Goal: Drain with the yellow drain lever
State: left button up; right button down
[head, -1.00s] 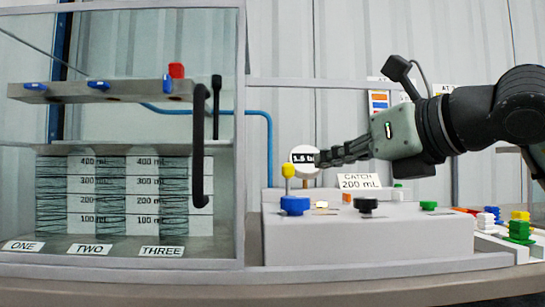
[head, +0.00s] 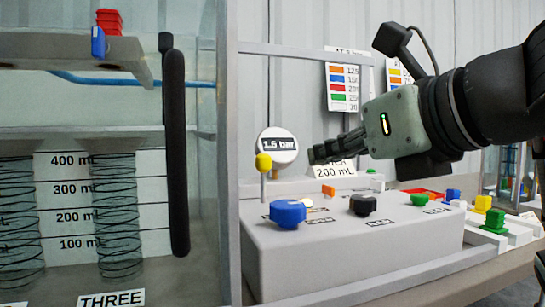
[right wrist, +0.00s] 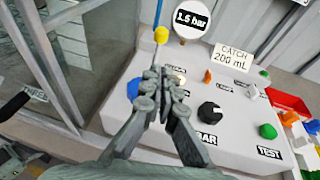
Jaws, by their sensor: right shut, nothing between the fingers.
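The yellow drain lever (head: 264,163) stands upright as a yellow knob on a thin stem, at the left of the grey control box (head: 350,250). In the right wrist view the yellow knob (right wrist: 161,35) shows just beyond my fingertips. My right gripper (head: 315,156) is shut and empty, pointing left above the box, to the right of the lever in the head view. It also shows in the right wrist view (right wrist: 158,75), its fingers together and apart from the lever in the picture. My left gripper is in neither view.
A blue knob (head: 287,213), a black knob (head: 363,205) and a green button (head: 420,200) are on the box. Behind are a 1.5 bar gauge (head: 277,145) and a 200 mL card (head: 335,169). A glass cabinet with frame post (head: 229,150) stands left.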

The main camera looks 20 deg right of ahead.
jog(key=w, duration=0.2)
send_near(269, 164)
jog(key=shift+w+a+f, duration=0.2)
jog(key=shift+w+f, duration=0.3)
jog(key=shift+w, duration=0.1)
jog(key=shift+w+a+f, duration=0.15)
jog(key=shift+w+f, duration=0.35)
jog(key=shift+w, duration=0.1)
jog(key=w, duration=0.1)
jog(key=w+p, duration=0.1)
jog(key=w, duration=0.1)
jog(key=shift+a+r, duration=0.15)
jog(key=shift+a, duration=0.15)
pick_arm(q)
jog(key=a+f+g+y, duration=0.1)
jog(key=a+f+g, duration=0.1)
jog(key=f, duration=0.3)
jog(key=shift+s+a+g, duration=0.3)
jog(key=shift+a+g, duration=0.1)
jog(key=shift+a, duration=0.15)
pick_arm(e)
jog(key=shift+w, duration=0.35)
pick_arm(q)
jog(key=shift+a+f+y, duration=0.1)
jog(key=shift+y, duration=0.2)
pick_arm(e)
jog(key=shift+d, duration=0.1)
